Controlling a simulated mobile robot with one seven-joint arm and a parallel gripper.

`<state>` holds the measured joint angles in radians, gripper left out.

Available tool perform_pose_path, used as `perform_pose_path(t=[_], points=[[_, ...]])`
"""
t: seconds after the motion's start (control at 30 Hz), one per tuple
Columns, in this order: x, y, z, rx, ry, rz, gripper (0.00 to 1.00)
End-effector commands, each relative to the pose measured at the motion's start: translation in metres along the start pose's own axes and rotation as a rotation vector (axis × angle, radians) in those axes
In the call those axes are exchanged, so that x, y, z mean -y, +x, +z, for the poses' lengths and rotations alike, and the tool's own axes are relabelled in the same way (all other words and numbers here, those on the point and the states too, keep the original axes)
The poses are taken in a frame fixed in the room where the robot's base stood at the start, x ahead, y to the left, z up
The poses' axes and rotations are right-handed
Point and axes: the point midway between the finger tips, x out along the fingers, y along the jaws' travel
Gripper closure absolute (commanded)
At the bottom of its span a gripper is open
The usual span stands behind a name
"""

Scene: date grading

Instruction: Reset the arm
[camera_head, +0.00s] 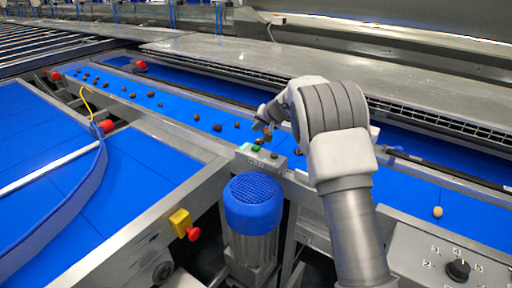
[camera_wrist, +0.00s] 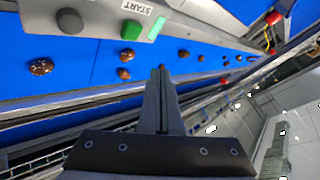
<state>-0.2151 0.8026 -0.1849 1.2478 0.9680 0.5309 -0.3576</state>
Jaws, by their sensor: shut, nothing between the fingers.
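The box carries a green button (camera_head: 256,148) and a dark button; the wrist view shows the green button (camera_wrist: 131,30), the grey button (camera_wrist: 69,21) and a START label. My arm hides part of the belt in the head view.
The blue belt (camera_head: 172,113) carries several brown dates; one pale date (camera_head: 437,211) lies at right. A blue motor cover (camera_head: 252,203) stands below the box. A red emergency knob (camera_head: 193,234), a rotary dial (camera_head: 458,270) and metal frame rails surround the area.

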Motion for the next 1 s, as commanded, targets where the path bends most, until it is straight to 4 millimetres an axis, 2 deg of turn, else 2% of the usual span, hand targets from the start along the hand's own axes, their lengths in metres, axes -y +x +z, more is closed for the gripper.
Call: perform_pose_path(t=[0.2, 0.27, 0.33, 0.47, 0.67, 0.87, 1.0], points=[[0.001, -0.004, -0.001, 0.0, -0.001, 0.0, 1.0], [0.002, -0.012, -0.002, 0.001, -0.003, 0.0, 1.0], [0.005, -0.029, -0.003, 0.005, -0.008, 0.002, 1.0], [0.011, -0.077, -0.001, 0.018, -0.024, 0.009, 1.0], [0.015, -0.158, 0.018, 0.047, -0.06, 0.033, 1.0], [0.013, -0.232, 0.051, 0.077, -0.103, 0.068, 1.0], [0.007, -0.279, 0.081, 0.096, -0.137, 0.1, 1.0]])
